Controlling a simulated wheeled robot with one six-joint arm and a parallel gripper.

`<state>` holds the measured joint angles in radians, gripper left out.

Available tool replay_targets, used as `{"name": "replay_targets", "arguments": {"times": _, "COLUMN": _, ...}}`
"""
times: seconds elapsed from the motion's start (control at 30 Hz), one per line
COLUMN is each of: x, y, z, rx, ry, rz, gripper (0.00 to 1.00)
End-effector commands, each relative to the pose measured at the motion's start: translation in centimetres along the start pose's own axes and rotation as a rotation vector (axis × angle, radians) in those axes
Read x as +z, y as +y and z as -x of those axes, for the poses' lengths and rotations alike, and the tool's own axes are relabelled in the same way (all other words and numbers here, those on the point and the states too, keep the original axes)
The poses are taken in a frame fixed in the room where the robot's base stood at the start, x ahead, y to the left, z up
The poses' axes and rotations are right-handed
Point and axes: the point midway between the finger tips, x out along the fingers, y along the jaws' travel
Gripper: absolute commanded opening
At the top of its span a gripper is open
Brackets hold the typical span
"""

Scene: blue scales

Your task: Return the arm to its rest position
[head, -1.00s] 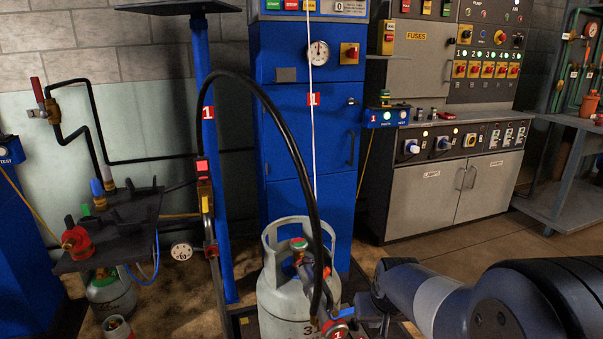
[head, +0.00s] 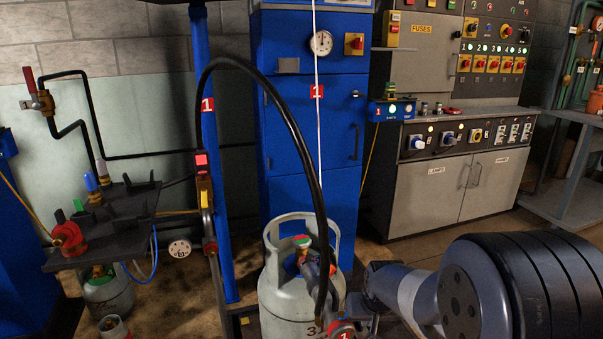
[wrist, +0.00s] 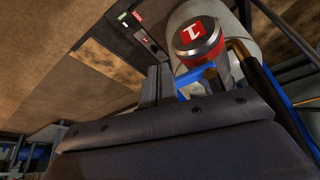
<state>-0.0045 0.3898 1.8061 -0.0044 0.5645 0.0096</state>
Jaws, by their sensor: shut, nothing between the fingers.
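My arm comes in from the lower right of the head view, low beside the grey gas cylinder (head: 288,294). My gripper shows in the wrist view (wrist: 157,82) as two grey fingers close together, shut with nothing between them. Just right of the fingers in that view is a round connector with a red label "1" (wrist: 200,38). This connector also shows at the cylinder's front in the head view (head: 343,332), at the lower end of a black hose (head: 309,163). In the head view the gripper itself is hard to make out behind the arm and the frame's bottom edge.
A blue post (head: 212,150) and a blue cabinet (head: 290,160) stand behind the cylinder. A dark platform with valves (head: 125,205) is at the left. A grey control bench (head: 425,190) is at the right, with bare floor (head: 400,250) before it.

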Motion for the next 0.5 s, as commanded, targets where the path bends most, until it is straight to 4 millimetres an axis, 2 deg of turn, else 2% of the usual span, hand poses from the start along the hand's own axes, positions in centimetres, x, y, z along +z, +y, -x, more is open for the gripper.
{"name": "replay_targets", "arguments": {"times": 0.13, "x": -1.4, "y": 0.9, "z": -0.6, "rx": 0.001, "ry": -0.001, "rz": -0.003, "gripper": 0.0}}
{"name": "replay_targets", "arguments": {"times": 0.43, "x": 0.8, "y": 0.0, "z": -0.2, "rx": 0.0, "ry": 0.003, "rz": 0.001, "gripper": 0.0}}
{"name": "replay_targets", "arguments": {"times": 0.5, "x": 1.6, "y": 0.0, "z": 1.0, "rx": 0.0, "ry": -0.002, "rz": 0.0, "gripper": 0.0}}
